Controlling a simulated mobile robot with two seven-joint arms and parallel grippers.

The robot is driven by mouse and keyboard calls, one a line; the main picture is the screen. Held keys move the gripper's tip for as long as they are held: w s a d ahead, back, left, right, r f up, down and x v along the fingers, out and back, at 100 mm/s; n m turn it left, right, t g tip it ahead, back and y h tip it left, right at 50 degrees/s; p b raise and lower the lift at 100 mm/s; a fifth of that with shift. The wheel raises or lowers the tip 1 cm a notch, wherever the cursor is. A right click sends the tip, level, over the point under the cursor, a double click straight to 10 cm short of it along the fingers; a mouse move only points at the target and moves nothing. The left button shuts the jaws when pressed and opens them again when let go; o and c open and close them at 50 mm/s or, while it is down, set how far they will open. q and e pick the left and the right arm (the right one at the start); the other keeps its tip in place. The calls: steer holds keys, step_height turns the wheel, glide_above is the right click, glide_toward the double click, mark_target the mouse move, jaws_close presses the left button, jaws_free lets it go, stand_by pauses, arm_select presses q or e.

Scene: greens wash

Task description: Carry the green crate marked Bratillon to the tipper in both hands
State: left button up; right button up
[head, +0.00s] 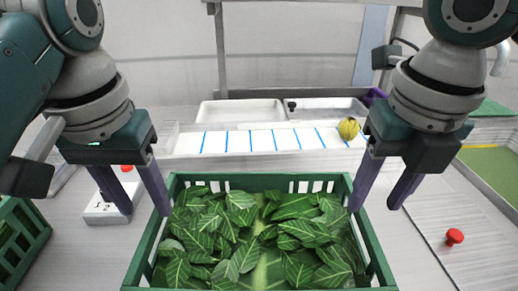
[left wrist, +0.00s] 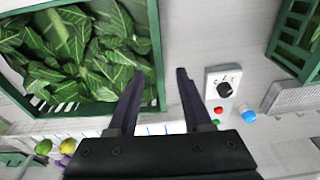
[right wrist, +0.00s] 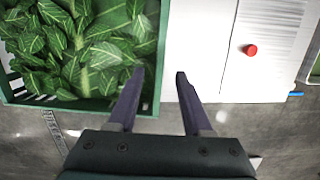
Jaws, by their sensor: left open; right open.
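A green crate (head: 262,178) full of dark leafy greens stands on the pale worktop in front of me. I see no readable marking on it. My left gripper (head: 146,212) is open at the crate's left side, one finger close to the wall. In the left wrist view the crate wall (left wrist: 155,50) lies beside one finger, and the jaws (left wrist: 160,72) look empty. My right gripper (head: 373,208) is open at the crate's right side. In the right wrist view the jaws (right wrist: 160,74) are empty, one finger by the crate wall (right wrist: 163,40). I cannot tell whether the fingers touch it.
A white trough with blue stripes (head: 262,140) lies behind the crate, with a yellow-green round item (head: 348,128). A control box (head: 108,212) stands at left. A red button (head: 454,236) is at right. Another green crate (head: 20,240) stands at far left.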

mark_target(153, 219)
arm_select(q)
steer(key=shift+w+f, duration=0.15)
steer(key=shift+f, duration=0.9)
steer(key=shift+w+f, duration=0.2)
steer(key=shift+f, duration=0.8)
steer(key=shift+w+f, duration=0.15)
steer(key=shift+f, duration=0.9)
arm_select(e)
steer(key=shift+w+f, duration=0.15)
steer(key=shift+f, duration=0.9)
steer(key=shift+w+f, duration=0.2)
steer(key=shift+f, duration=0.8)
steer(key=shift+w+f, duration=0.15)
steer(key=shift+f, duration=0.9)
arm_select(q)
jaws_close()
arm_select(e)
jaws_close()
